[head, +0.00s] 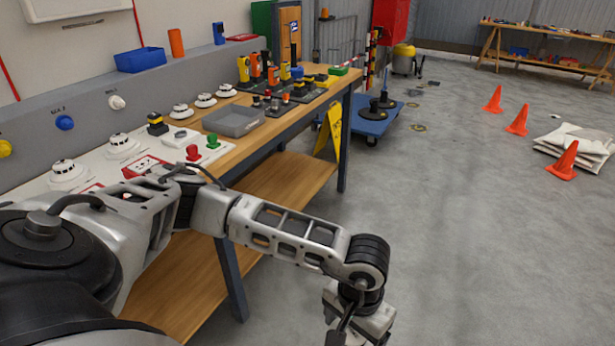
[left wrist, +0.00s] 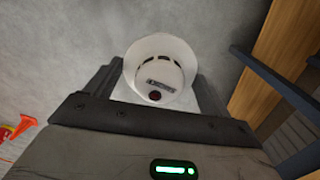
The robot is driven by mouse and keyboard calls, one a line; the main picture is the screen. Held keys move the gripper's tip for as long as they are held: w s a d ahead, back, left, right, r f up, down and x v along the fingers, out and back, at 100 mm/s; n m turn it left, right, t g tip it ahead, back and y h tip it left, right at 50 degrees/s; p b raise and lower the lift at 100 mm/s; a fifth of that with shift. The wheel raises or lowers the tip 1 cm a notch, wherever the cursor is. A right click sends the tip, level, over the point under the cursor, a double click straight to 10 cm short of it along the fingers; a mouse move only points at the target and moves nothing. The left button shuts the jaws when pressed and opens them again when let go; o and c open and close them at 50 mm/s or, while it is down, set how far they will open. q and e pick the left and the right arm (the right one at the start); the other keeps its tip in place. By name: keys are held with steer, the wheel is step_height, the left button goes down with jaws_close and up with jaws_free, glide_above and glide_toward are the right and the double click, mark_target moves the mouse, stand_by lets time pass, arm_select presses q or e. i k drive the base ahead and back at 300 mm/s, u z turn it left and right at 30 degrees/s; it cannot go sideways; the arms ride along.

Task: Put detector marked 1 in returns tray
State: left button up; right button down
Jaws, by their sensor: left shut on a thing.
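My left gripper (left wrist: 157,88) is shut on a white round detector (left wrist: 163,50), which sits between its fingers in the left wrist view. The detector has dark slots, a small dark label and a dark red spot; I cannot read a number on it. In the head view my left gripper (head: 358,322) hangs over the floor to the right of the bench, at the bottom edge, and the detector cannot be made out there. A grey open tray (head: 236,130), which looks like the returns tray, stands on the bench and appears empty. My right gripper is not in view.
Several other white detectors (head: 123,144) stand on the workbench (head: 262,144). Red and green knobs (head: 193,152) stand near the tray's front left. Handheld devices (head: 256,66) crowd behind it. A yellow sign (head: 331,130) leans by the bench end.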

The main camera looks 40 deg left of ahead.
mark_target(233, 124)
steer(key=u, duration=0.1)
steer(key=i, duration=2.2)
steer(key=u, duration=1.5)
steer(key=i, duration=1.05)
steer(key=u, duration=1.15)
